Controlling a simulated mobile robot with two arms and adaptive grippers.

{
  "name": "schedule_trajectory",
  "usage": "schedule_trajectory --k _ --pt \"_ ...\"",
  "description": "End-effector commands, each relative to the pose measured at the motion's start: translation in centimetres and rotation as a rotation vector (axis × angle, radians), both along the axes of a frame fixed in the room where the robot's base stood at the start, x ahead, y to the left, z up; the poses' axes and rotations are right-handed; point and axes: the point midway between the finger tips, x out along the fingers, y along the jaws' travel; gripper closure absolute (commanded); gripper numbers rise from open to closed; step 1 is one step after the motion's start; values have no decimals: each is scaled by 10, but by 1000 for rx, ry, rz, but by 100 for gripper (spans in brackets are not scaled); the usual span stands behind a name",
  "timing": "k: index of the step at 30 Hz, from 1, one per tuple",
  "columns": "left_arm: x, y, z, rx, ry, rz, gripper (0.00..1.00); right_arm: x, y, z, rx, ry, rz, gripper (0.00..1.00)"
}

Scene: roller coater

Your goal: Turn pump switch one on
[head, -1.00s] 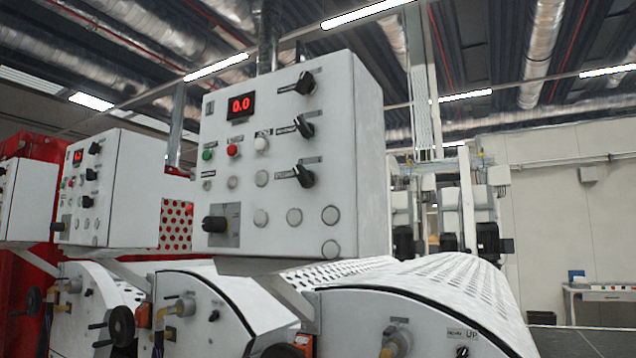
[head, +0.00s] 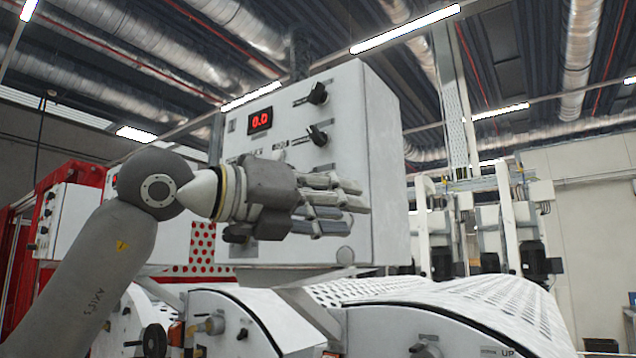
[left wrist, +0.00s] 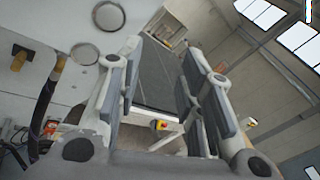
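The third knob lower down is hidden behind my left gripper (head: 350,200). I cannot read which knob is pump switch one. My left gripper is in front of the box's lower face, pointing right. In the left wrist view its fingers (left wrist: 160,52) are apart with nothing between them. My right gripper is not in view.
Below the box are curved white machine covers (head: 440,305). A black handwheel (head: 154,341) is at the lower left. In the left wrist view, the panel with round grey caps (left wrist: 108,15) lies close beside the left finger. A similar box (head: 75,218) stands farther left.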

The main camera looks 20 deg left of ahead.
Motion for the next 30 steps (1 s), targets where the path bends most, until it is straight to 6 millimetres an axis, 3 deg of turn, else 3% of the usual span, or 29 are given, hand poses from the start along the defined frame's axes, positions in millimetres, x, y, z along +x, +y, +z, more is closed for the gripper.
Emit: schedule_trajectory --k 1,6,10,16,30 --pt "-7 21 18 12 -12 80 65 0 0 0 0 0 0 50" --pt "-25 74 51 18 -8 281 65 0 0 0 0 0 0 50" --pt "-33 94 61 11 -3 352 65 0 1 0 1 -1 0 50" --pt "-20 93 64 9 3 368 65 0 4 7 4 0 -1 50" --pt "56 64 65 9 2 364 65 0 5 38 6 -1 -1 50"
